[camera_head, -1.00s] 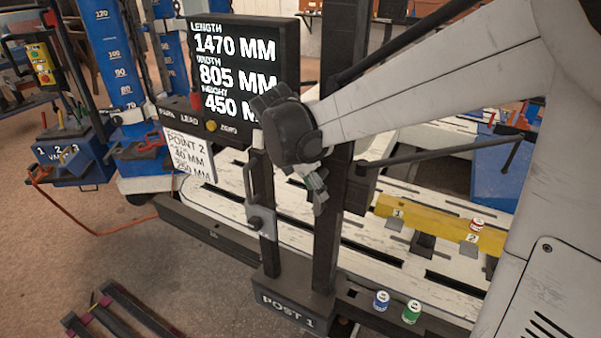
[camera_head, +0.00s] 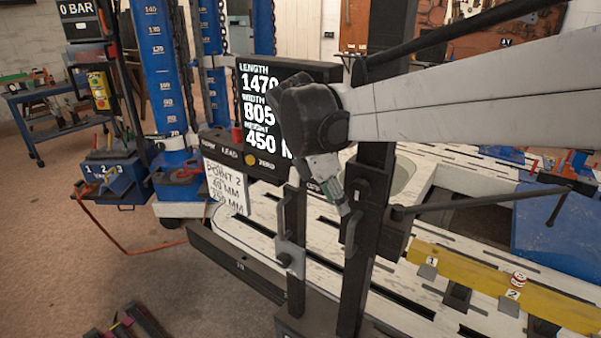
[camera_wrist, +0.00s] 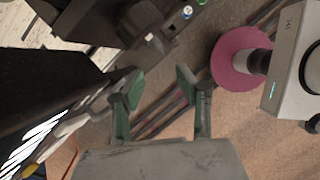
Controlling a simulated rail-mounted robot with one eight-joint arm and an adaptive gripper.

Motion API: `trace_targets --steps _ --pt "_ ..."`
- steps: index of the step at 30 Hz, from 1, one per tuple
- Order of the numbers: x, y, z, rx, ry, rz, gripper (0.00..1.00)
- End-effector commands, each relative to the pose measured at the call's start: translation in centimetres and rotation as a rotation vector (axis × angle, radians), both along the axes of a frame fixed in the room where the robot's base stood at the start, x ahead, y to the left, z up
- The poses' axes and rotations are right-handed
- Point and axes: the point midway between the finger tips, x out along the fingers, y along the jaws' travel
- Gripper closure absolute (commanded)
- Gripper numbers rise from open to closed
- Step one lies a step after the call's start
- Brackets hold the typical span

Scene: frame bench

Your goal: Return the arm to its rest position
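My gripper (camera_head: 343,200) hangs at the end of my outstretched pale arm in the head view, in front of the dark upright post (camera_head: 362,240). In the wrist view my gripper (camera_wrist: 158,86) shows its two green-tipped fingers spread apart, with nothing between them. Whether it touches the post cannot be told from the head view. My dark wrist covers part of the measurement screen (camera_head: 255,95).
The dark screen and a white "POINT 2" card (camera_head: 226,187) stand close to my wrist. A yellow bar (camera_head: 470,272) lies on the bench at right. A blue lift column (camera_head: 158,75) stands at left. In the wrist view a maroon disc (camera_wrist: 230,62) lies at upper right.

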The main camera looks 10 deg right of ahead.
Motion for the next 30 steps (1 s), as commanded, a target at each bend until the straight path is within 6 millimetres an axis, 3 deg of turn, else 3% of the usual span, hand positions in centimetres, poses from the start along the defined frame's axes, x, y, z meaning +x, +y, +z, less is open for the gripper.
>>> trace_targets --steps 4,8,20,30 --pt "-0.6 -0.4 0.1 0.015 -0.025 -0.035 0.67" --pt "-2.4 -1.2 0.2 0.072 -0.108 -0.154 0.67" --pt "-10.1 -3.6 -0.8 0.385 -0.45 -0.762 0.67" --pt "-15.8 -4.4 -3.2 0.702 -0.656 -1.311 0.67"
